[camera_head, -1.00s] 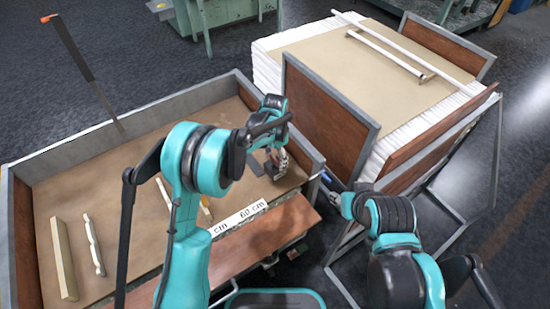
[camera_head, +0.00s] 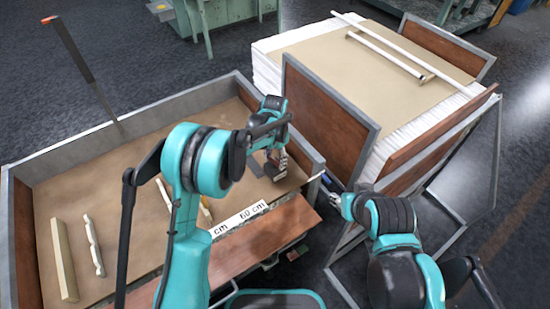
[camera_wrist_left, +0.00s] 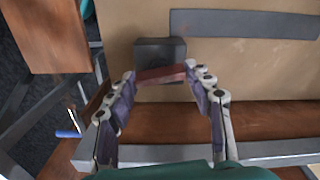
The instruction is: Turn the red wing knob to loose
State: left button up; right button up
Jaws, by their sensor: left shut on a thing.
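The red wing knob (camera_wrist_left: 162,75) is a dark red bar in the left wrist view, in front of a dark grey block (camera_wrist_left: 160,50). Its right end sits slightly higher than its left end. My left gripper (camera_wrist_left: 160,74) is shut on it, with one fingertip at each end of the bar. In the head view my left gripper (camera_head: 276,168) is low over the right part of the tan bed, and I cannot make out the knob there. My right gripper (camera_head: 336,200) is beside the bed's right corner, small and partly hidden by its own wrist, so its fingers are unclear.
A grey-rimmed bed (camera_head: 85,150) holds several pale strips at left. A white ruler strip (camera_head: 240,218) and a brown board (camera_head: 262,243) lie along the front. An upright rod (camera_head: 82,65) stands behind.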

aim_at(275, 160)
pick_arm(q)
jog(key=n, duration=0.4)
jog(key=shift+n, duration=0.3)
jog(key=n, duration=0.3)
jog(key=shift+n, duration=0.4)
jog(key=n, duration=0.3)
jog(key=shift+n, duration=2.1)
jog(key=o, duration=1.1)
jog(key=shift+o, duration=0.2)
notch_tip(275, 160, up, 12)
